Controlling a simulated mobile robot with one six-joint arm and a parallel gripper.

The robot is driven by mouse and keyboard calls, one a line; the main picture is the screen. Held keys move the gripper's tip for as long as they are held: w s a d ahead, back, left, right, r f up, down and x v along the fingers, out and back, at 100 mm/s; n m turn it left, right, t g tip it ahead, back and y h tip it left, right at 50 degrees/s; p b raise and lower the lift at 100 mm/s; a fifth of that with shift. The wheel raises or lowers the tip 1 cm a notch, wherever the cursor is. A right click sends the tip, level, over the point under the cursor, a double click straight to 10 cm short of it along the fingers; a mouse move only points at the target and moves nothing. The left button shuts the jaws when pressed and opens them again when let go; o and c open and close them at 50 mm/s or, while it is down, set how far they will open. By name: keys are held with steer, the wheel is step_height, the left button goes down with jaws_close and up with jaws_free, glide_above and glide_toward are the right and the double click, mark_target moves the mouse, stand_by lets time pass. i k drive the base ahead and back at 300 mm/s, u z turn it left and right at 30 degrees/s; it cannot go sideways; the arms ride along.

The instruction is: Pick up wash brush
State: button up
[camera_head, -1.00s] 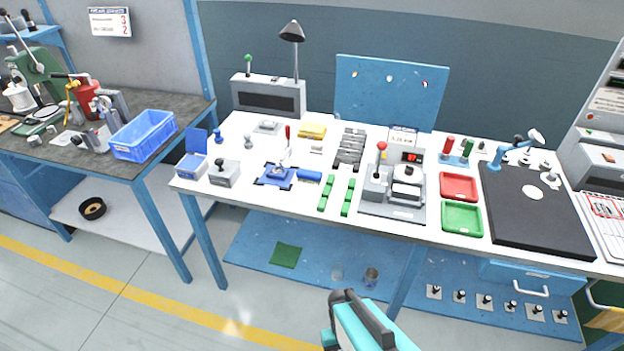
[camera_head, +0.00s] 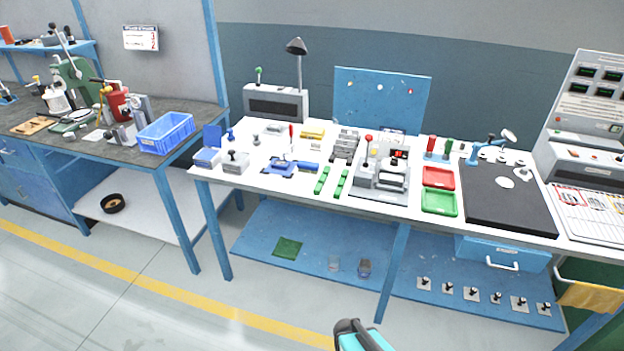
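I cannot clearly pick out a wash brush. A thin upright tool with a red tip (camera_head: 291,131) stands by the blue fixture (camera_head: 279,169) on the white bench, but it is too small to identify. A short blue cylinder (camera_head: 308,167) lies beside that fixture. Only a teal and dark part of my arm shows at the bottom edge, in front of and below the bench. My gripper's fingers are not visible.
The white bench (camera_head: 250,181) holds green rails (camera_head: 341,184), a grey press unit (camera_head: 380,180), red (camera_head: 438,177) and green trays (camera_head: 439,202) and a black mat (camera_head: 505,205). A blue crate (camera_head: 166,133) sits on the left bench. The floor in front is clear.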

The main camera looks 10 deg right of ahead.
mark_target(303, 166)
steer(key=k, duration=0.55)
steer(key=u, duration=0.45)
steer(key=i, duration=0.8)
steer(key=u, duration=0.8)
steer(key=i, duration=0.95)
steer(key=u, duration=0.15)
